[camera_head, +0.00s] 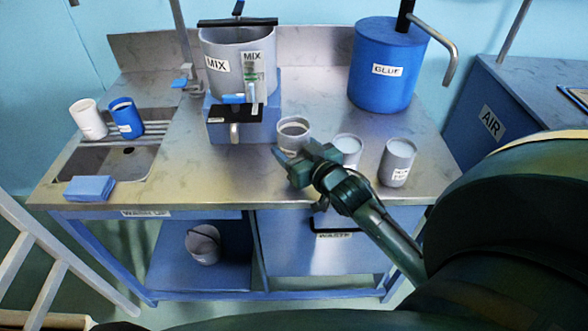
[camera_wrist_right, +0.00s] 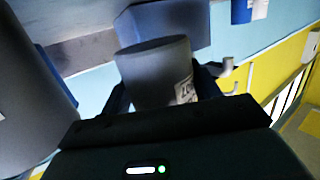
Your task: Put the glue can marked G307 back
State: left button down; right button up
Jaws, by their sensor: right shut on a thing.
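My right gripper (camera_head: 297,160) reaches in from the lower right and is shut on a grey can (camera_head: 294,128) above the front of the metal bench. In the right wrist view the grey can (camera_wrist_right: 152,72) sits between the fingers (camera_wrist_right: 165,95). Its white label is turned over and partly hidden; the visible characters fit the end of 307. I cannot tell whether its base touches the bench. Two more grey cans stand to the right: a middle can (camera_head: 347,146), partly behind my gripper, and a right can (camera_head: 398,160). My left gripper is not in view.
A MIX vessel (camera_head: 230,85) and a blue GLUE drum (camera_head: 384,85) stand behind on the bench (camera_head: 190,150).

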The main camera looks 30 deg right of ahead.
jog(key=shift+f, duration=2.7)
jog(key=shift+f, duration=0.15)
jog(key=o, duration=1.3)
jog(key=shift+c, duration=0.2)
jog(key=s+r, duration=0.2)
jog(key=s, duration=1)
jog(key=s+a+f+n+g+y, duration=0.1)
jog(key=s+a+f+g+y, duration=0.1)
jog(key=a+f, duration=0.3)
jog(key=s+a+f+n+g+y, duration=0.2)
jog(key=s+a+f, duration=0.3)
jog(key=a, duration=0.7)
jog(key=shift+f+g+b, duration=0.35)
jog(key=shift+f+g, duration=0.3)
jog(key=shift+g, duration=0.05)
